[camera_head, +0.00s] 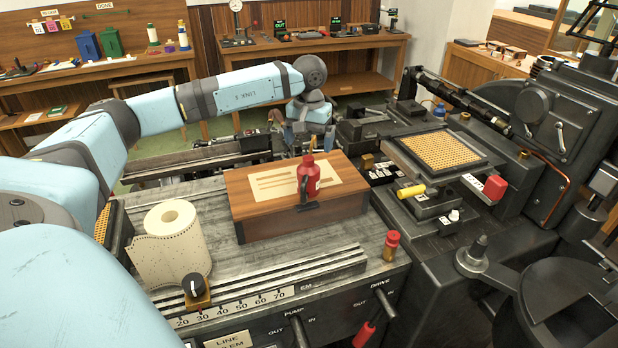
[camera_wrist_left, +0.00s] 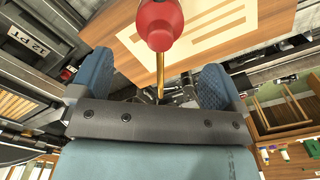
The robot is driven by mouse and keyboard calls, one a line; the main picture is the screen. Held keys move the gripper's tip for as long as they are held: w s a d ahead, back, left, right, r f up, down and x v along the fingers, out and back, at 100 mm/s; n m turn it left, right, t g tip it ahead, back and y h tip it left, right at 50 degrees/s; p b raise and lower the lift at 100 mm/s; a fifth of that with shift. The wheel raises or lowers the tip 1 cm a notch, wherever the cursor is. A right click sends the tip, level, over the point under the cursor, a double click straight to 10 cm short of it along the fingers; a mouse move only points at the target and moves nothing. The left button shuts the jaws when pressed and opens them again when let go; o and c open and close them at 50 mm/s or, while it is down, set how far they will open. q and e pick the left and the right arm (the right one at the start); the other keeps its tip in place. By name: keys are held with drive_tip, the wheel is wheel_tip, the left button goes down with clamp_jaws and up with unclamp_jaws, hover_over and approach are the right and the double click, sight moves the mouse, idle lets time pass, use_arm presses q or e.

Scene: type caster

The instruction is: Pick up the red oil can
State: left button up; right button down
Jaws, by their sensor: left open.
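I cannot tell whether anything touches. My right gripper is not in view.
A perforated paper roll (camera_head: 170,238) stands left of the box on the grey machine bed. A small red-capped bottle (camera_head: 391,246) stands right of it. The machine with a yellow perforated plate (camera_head: 437,151) fills the right. Benches stand behind.

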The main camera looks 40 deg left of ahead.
sight(309, 166)
use_arm(q)
wheel_tip(309, 166, down, 3)
drive_tip(key=shift+r, duration=0.1)
wheel_tip(309, 166, down, 4)
drive_tip(key=shift+s+f+p, duration=0.1)
drive_tip(key=shift+f+p, duration=0.05)
drive_tip(key=shift+p, duration=0.55)
drive_tip(key=shift+f, duration=0.5)
drive_tip(key=c, duration=1.1)
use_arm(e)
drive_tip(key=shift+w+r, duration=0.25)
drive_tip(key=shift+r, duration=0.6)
use_arm(q)
drive_tip(key=shift+r, duration=0.15)
